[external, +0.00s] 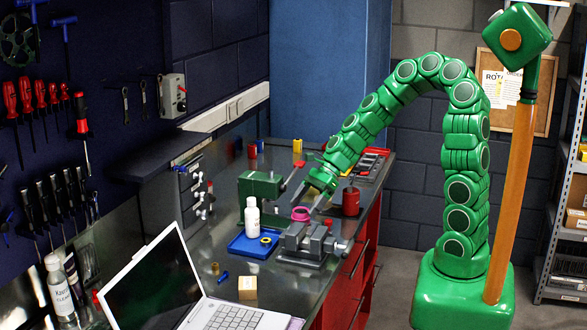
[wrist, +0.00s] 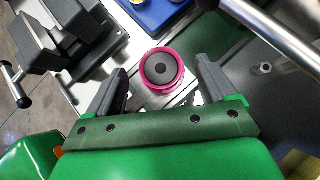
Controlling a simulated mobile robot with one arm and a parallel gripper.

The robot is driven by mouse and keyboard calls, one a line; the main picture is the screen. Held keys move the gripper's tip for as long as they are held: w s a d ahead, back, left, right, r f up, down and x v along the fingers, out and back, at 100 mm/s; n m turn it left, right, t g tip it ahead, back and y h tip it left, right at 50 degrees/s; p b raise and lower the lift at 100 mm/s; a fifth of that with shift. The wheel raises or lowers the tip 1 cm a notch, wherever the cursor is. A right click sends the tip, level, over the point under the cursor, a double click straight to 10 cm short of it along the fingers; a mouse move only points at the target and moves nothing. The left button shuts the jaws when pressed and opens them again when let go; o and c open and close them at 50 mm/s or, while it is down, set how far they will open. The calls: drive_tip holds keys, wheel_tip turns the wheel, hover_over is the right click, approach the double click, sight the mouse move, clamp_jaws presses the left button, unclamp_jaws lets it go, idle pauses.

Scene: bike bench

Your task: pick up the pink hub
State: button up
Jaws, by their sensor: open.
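The two grey fingers are apart, one on each side, and hold nothing.
A grey vise (external: 306,243) is close beside the hub, with a blue tray (external: 243,246) and white bottle (external: 252,216) to the left. An open laptop (external: 160,285) lies at the front.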

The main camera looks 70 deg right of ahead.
sight(297, 213)
drive_tip(key=shift+x, duration=2.55)
drive_tip(key=c, duration=1.1)
drive_tip(key=shift+o, duration=0.2)
drive_tip(key=shift+r, duration=0.1)
drive_tip(key=shift+r, duration=0.45)
wheel_tip(297, 213, up, 2)
drive_tip(key=shift+r, duration=0.1)
drive_tip(key=s+r, duration=0.9)
drive_tip(key=s, duration=0.5)
drive_tip(key=shift+d+r, duration=0.25)
drive_tip(key=shift+d, duration=0.25)
drive_tip(key=shift+r, duration=0.15)
